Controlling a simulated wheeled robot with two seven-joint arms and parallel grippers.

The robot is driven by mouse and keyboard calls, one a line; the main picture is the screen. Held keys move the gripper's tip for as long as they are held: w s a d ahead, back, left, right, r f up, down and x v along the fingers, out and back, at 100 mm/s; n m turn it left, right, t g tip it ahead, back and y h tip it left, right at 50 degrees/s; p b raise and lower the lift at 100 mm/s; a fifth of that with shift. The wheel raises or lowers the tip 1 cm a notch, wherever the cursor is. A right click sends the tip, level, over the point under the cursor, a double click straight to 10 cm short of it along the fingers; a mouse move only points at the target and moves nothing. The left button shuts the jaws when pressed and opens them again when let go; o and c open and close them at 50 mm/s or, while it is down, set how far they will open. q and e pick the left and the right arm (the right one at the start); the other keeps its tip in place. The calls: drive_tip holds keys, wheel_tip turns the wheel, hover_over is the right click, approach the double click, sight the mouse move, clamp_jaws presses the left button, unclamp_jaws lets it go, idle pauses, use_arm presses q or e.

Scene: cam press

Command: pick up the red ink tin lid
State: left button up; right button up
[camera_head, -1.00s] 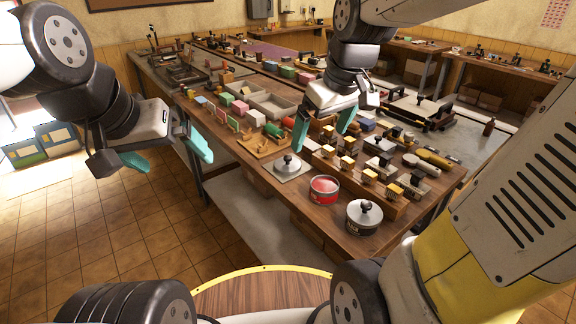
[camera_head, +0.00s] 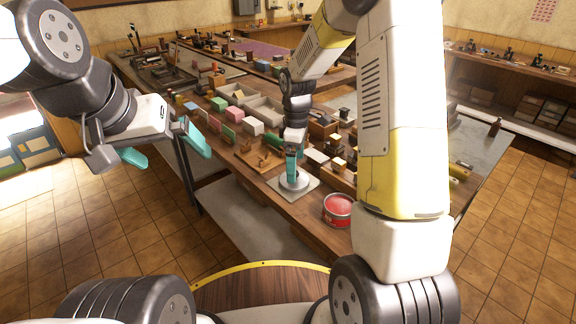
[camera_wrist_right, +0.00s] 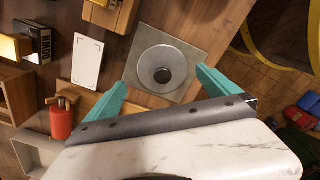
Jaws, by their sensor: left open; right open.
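A round silver lid with a dark knob (camera_wrist_right: 162,74) lies on a square grey plate (camera_wrist_right: 190,42) in the right wrist view; I take it to be the red ink tin lid. In the head view the lid (camera_head: 294,184) sits near the bench's front edge, beside the open red tin (camera_head: 338,211). My right gripper (camera_head: 291,170) points down over the lid; its open teal fingers lie either side of the knob in the wrist view, holding nothing. I cannot tell their exact height. My left gripper (camera_head: 177,160) is open and empty, left of the bench, away from the lid.
A wooden stand (camera_head: 258,155) and several coloured blocks stand left of and behind the plate. Grey trays (camera_head: 266,110) lie farther back. Stamps and small blocks crowd the right, partly hidden by my right arm. The floor left of the bench is clear.

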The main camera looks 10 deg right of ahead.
wheel_tip(320, 180, down, 4)
drive_tip(key=shift+s+a+f, duration=0.15)
drive_tip(key=shift+f, duration=0.05)
drive_tip(key=c, duration=1.2)
drive_tip(key=shift+c, duration=0.2)
drive_tip(key=shift+r, duration=0.15)
